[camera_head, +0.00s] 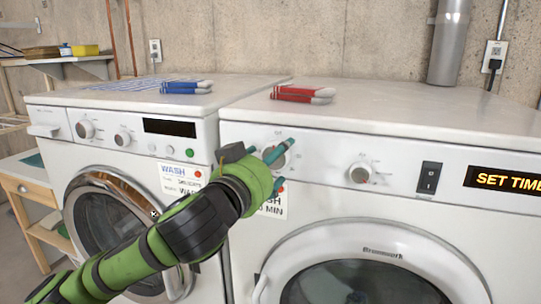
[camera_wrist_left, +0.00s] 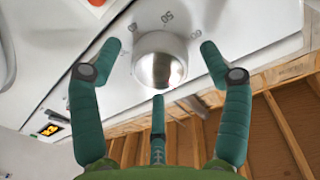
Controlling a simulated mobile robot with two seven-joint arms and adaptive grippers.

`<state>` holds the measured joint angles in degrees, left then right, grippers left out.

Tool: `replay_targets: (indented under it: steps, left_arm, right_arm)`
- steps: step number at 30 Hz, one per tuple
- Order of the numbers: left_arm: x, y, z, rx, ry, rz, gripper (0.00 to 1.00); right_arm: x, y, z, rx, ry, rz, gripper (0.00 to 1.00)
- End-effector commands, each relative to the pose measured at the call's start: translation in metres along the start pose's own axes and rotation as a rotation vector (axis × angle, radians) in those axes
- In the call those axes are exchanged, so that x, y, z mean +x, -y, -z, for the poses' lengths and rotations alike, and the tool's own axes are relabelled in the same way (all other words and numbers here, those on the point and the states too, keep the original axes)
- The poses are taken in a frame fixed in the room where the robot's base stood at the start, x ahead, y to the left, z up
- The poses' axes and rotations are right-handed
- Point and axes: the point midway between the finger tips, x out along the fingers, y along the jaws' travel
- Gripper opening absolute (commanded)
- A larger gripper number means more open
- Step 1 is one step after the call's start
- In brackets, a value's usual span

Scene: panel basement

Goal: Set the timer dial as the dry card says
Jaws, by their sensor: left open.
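The timer dial (camera_head: 275,156) is a round knob at the left end of the right machine's white panel. In the left wrist view the silver dial (camera_wrist_left: 159,62) has printed numbers around it; "50" is readable, the others are unclear. My left gripper (camera_head: 283,163) is open at the dial. In the left wrist view its teal fingers (camera_wrist_left: 160,48) stand on both sides of the dial, apart from it, with a third finger below. The display (camera_head: 507,181) reads "SET TIME", cut off at the edge.
A second knob (camera_head: 361,173) and a black switch (camera_head: 429,178) sit right of the dial. The left machine (camera_head: 190,105) stands close beside, with its own card (camera_head: 182,182).

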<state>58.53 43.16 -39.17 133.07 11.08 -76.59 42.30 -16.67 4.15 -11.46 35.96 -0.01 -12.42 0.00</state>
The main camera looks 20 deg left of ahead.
Motion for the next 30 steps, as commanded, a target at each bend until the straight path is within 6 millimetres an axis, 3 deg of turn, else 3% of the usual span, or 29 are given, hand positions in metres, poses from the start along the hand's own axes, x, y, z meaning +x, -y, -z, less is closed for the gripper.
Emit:
replay_targets:
  steps: [6,7,11,22,30]
  left_arm:
    - [0.001,0.0,0.0,0.0,-0.001,0.0,0.78]
    - [0.001,0.0,0.0,0.0,-0.001,0.0,0.74]
    - [0.001,0.0,0.0,-0.001,0.0,0.0,0.22]
    - [0.0,0.001,0.002,0.023,-0.001,0.0,0.21]
    - [0.001,0.001,0.005,0.16,0.011,-0.001,0.21]
  right_arm:
    - [0.0,-0.001,-0.009,-0.001,0.015,-0.001,0.59]
    - [0.0,-0.001,-0.01,-0.001,0.017,-0.001,0.59]
    - [-0.001,-0.003,-0.015,-0.003,0.026,-0.004,0.59]
    - [-0.004,-0.004,-0.015,-0.004,0.027,-0.005,0.59]
    - [-0.017,-0.005,-0.013,-0.003,0.024,-0.006,0.59]
